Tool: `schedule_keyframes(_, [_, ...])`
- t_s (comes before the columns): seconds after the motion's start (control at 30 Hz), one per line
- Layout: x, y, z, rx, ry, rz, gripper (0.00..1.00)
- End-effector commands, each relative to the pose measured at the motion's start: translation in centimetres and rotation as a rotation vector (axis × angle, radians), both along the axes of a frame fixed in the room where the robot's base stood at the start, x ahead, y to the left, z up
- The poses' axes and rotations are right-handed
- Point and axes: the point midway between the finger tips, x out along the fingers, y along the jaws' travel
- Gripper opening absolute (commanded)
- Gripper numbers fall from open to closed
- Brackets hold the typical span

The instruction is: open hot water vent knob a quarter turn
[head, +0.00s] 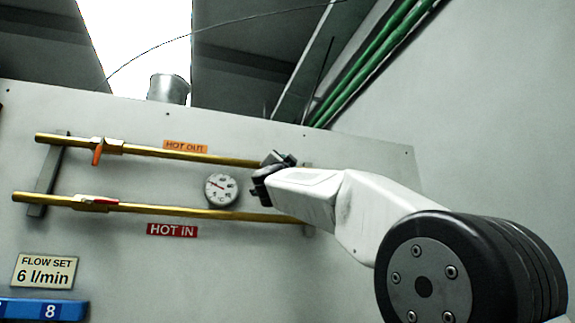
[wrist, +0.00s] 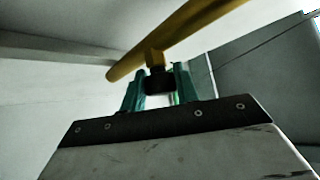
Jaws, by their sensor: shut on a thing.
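My gripper (head: 270,168) is at the right end of the upper brass pipe (head: 215,158), labelled HOT OUT. In the wrist view, my gripper's green fingers (wrist: 158,92) are shut on a small black knob (wrist: 158,80), one finger on each side. The knob sits on a short brass stem (wrist: 155,57) that joins the brass pipe (wrist: 195,30) near its end. In the head view the knob is hidden by my gripper. I cannot tell the knob's turn angle.
An orange lever (head: 97,155) points down from the upper pipe. A red lever (head: 101,200) lies along the lower pipe (head: 165,209), labelled HOT IN. A round gauge (head: 221,189) sits between the pipes, left of my gripper. A FLOW SET 6 l/min sign (head: 45,272) is lower left.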

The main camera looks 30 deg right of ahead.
Motion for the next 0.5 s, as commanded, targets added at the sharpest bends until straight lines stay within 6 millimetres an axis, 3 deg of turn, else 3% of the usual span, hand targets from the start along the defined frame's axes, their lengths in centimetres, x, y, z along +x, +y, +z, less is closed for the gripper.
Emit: schedule_keyframes(0.5, [0.09,0.15,0.1,0.428,-0.088,0.002,0.08])
